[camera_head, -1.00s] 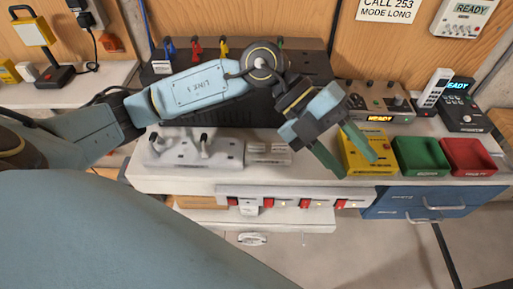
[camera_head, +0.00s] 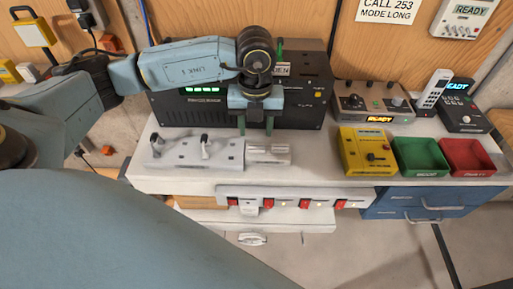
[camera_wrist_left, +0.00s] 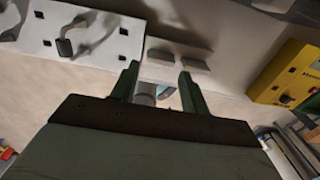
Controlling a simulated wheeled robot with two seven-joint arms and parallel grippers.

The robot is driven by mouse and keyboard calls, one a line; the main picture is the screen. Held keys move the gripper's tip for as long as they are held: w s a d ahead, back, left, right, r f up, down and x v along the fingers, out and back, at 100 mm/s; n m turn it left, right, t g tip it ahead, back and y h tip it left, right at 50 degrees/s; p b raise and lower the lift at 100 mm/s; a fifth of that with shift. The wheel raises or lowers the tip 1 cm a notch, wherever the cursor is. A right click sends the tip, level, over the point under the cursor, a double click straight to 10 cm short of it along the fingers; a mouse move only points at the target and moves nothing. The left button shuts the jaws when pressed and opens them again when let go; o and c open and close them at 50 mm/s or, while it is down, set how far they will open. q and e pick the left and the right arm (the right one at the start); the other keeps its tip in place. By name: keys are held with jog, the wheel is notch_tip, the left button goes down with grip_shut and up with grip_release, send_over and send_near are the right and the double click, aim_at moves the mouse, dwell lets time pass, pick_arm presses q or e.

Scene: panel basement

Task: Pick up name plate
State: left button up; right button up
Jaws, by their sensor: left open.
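Small pale grey plates (camera_head: 268,158), probably the name plate, lie on the white bench just right of a grey switch panel (camera_head: 195,152). Any lettering on them is too small to read. My left gripper (camera_head: 256,130) points down with its two green fingers apart and empty, just behind and above these plates. In the left wrist view the open fingers (camera_wrist_left: 160,72) reach toward the pale plates (camera_wrist_left: 194,65), and no plate is between them. My right gripper is not in view.
A black unit (camera_head: 300,105) stands behind the gripper. A yellow box (camera_head: 352,150), green tray (camera_head: 418,170) and red tray (camera_head: 467,170) sit to the right. Red switches (camera_head: 305,203) line the bench front. Bench between plates and yellow box is clear.

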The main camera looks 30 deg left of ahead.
aim_at(257, 144)
pick_arm(q)
jog(key=shift+s+d+f+p, duration=0.1)
jog(key=shift+f+p, duration=0.15)
jog(key=shift+f, duration=1.2)
jog(key=shift+d+f+p, duration=0.1)
jog(key=shift+f+p, duration=0.15)
jog(key=shift+f, duration=1.2)
jog(key=c, duration=0.6)
